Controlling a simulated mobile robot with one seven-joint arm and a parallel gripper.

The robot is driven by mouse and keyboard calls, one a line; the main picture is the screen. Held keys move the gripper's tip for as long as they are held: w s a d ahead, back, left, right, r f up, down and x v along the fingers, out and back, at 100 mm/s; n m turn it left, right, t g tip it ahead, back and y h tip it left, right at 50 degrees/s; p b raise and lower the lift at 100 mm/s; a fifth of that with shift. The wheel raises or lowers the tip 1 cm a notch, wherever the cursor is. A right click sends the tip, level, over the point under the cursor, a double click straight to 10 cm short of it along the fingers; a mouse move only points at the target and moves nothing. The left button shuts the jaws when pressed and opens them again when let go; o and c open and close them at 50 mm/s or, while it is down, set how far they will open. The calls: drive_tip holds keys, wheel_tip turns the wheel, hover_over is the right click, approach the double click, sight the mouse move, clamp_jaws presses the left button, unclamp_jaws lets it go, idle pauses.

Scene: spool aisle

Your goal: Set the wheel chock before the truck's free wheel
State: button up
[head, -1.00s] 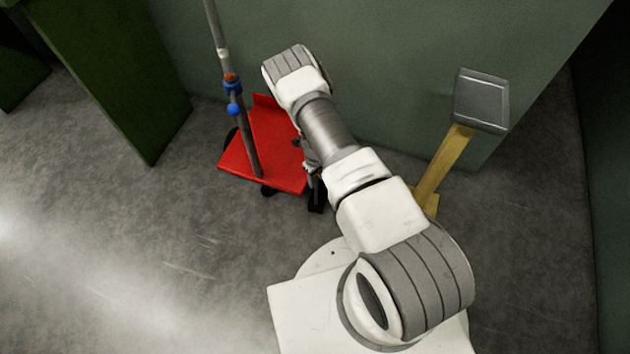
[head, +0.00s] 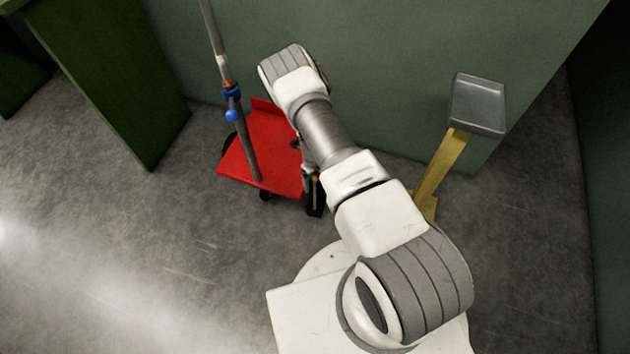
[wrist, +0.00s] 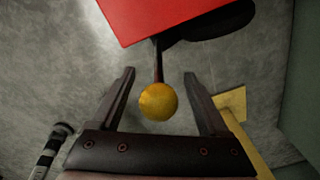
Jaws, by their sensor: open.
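The red truck (head: 270,150) stands by the green wall in the head view, with dark wheels (head: 267,194) at its edges. Its red deck (wrist: 165,15) also crosses the top of the wrist view. My gripper (wrist: 159,73) is open, its two dark fingers on either side of a yellow ball knob (wrist: 158,102). The knob sits on a thin dark stem running toward a black shape (wrist: 212,22) beside the deck; I cannot tell whether that is the chock or a wheel. In the head view my arm hides most of the gripper, and a black part (head: 315,200) shows below it.
A grey pole (head: 246,140) with blue fittings rises at the truck's deck. A yellow post (head: 440,175) with a grey box (head: 478,103) stands at right. A green panel (head: 110,75) stands at left. The floor at lower left is clear.

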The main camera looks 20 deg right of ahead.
wheel_tip(320, 180, up, 16)
drive_tip(key=p, duration=0.5)
drive_tip(key=shift+a, duration=0.1)
drive_tip(key=a+r+n+t+y, duration=0.15)
drive_tip(key=r+n, duration=0.25)
drive_tip(key=r, duration=0.7)
drive_tip(key=a+r+n, duration=0.3)
drive_tip(key=r+n, duration=0.2)
drive_tip(key=r, duration=0.6)
drive_tip(key=a+r+n+t+y, duration=0.15)
drive_tip(key=r+n, duration=0.25)
drive_tip(key=r, duration=0.7)
drive_tip(key=s+r+n, duration=0.9)
drive_tip(key=s+r, duration=0.2)
drive_tip(key=r, duration=0.2)
drive_tip(key=s+d+r+n+t+h, duration=0.25)
drive_tip(key=s+r+n, duration=0.25)
drive_tip(key=s+n, duration=0.5)
wheel_tip(320, 180, up, 22)
drive_tip(key=s+d+m+p, duration=0.1)
drive_tip(key=s+p, duration=0.1)
drive_tip(key=p, duration=2)
drive_tip(key=shift+s+r, duration=0.15)
drive_tip(key=shift+s, duration=0.05)
